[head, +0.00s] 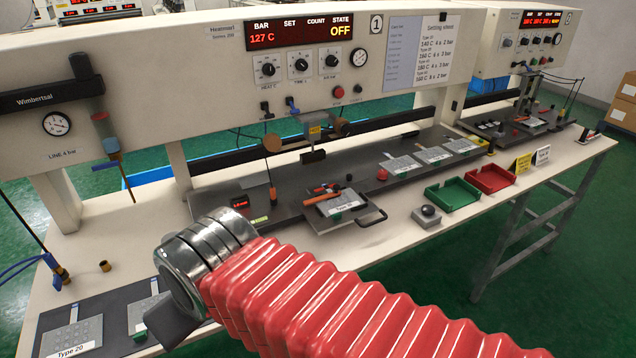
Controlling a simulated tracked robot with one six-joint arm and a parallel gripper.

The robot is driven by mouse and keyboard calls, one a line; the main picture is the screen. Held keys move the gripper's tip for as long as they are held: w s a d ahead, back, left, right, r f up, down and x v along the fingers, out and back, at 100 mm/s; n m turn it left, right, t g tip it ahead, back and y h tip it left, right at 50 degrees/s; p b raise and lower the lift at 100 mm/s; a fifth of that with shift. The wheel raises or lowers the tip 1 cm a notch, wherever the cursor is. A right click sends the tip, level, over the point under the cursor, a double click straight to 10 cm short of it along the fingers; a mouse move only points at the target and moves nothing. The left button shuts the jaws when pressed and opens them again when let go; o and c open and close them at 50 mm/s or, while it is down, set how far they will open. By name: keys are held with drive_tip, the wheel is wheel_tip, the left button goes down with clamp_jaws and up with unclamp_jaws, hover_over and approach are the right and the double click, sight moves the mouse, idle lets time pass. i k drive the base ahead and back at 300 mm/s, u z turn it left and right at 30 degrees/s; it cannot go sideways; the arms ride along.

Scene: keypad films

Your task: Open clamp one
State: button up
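Machine 1, marked with a "1" plate (376,24), has a panel (300,33) reading BAR 127 C and STATE OFF. On its dark bed a sliding tray (366,220) with a loop handle carries a keypad film labelled Type 30 (342,204). A small toggle clamp with an orange-red handle (321,197) lies low across the film's left back edge; it looks closed. It carries no number that I can read. My gripper (173,322) is at the lower left, left of and nearer than the tray, apart from the clamp. Only a dark finger part shows behind my wrist, so its opening is hidden.
Green (452,194) and red (491,179) bins stand right of the tray, with a grey button box (427,214) in front. Films on a dark mat (110,340) lie at lower left.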

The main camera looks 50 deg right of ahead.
sight(337, 193)
drive_tip(key=u, duration=0.9)
drive_tip(key=k, duration=1.9)
drive_tip(key=z, duration=0.75)
drive_tip(key=i, duration=0.75)
